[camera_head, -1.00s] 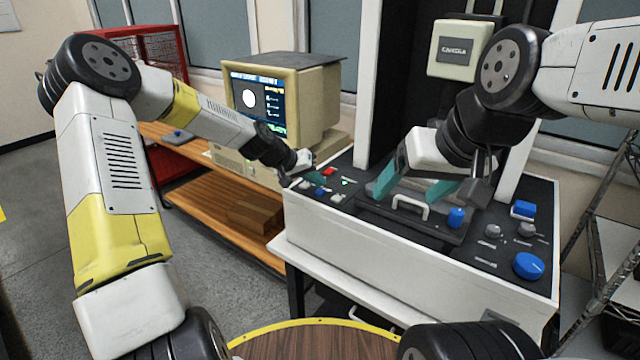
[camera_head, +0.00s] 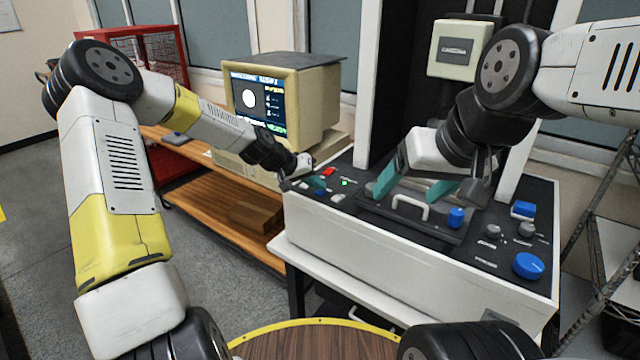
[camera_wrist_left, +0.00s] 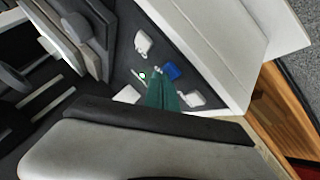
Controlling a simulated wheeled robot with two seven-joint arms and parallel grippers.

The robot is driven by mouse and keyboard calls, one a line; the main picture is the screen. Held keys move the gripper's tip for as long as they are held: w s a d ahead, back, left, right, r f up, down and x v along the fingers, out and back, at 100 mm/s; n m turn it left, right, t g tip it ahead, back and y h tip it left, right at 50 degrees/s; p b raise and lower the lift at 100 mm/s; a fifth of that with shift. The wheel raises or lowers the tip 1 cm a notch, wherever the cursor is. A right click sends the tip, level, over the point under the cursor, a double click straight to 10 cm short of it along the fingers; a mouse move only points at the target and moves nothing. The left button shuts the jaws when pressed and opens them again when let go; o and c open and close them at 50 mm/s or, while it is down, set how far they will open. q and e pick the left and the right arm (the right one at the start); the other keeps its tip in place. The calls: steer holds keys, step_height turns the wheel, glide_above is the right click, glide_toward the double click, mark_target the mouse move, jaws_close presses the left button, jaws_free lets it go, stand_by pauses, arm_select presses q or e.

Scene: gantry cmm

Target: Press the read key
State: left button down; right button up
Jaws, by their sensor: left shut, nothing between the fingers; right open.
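The keys sit on the left end of the machine's dark top panel. A red key (camera_head: 328,171), a pale key (camera_head: 338,197) and a blue key (camera_wrist_left: 171,71) show there; I cannot read which is the read key. A small green lamp (camera_head: 344,183) is lit beside them. My left gripper (camera_head: 318,182) is shut and empty, its teal fingertips low over the keys. In the left wrist view the fingertips (camera_wrist_left: 164,90) overlap the blue key's edge; I cannot tell whether they touch it. My right gripper (camera_head: 414,187) is open, fingers either side of a white handle (camera_head: 410,204).
A beige monitor (camera_head: 300,100) with a lit screen stands behind my left forearm on a wooden bench (camera_head: 215,185). Blue knobs (camera_head: 529,265) and grey knobs sit at the panel's right. A tall white column (camera_head: 375,80) rises behind the keys.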

mark_target(317, 192)
arm_select(q)
steer(key=shift+f, duration=0.2)
steer(key=shift+r, duration=0.1)
stand_by(0.4)
steer(key=shift+r, duration=0.75)
steer(key=shift+r, duration=2.5)
